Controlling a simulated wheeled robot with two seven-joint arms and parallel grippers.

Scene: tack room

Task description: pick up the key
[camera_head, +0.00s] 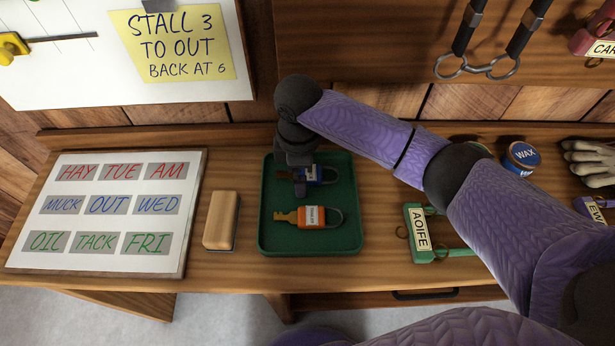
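My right gripper (298,186) points down over the upper part of the green tray (268,235), at the left end of a blue padlock (322,175). Its fingers partly cover this padlock's left side, where a brownish piece (285,185) shows. I cannot tell whether that piece is a key, or whether the fingers are open or shut on it. An orange padlock (313,217) with a white label lies in front of them, with a gold key (286,217) sticking out of its left side. My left gripper is not in view.
A wooden block (221,221) and a word board (110,249) are left of the tray. A green AOIFE-tagged item (418,233), a WAX tin (522,157) and a glove (592,162) are to the right. Metal bits (478,68) hang above.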

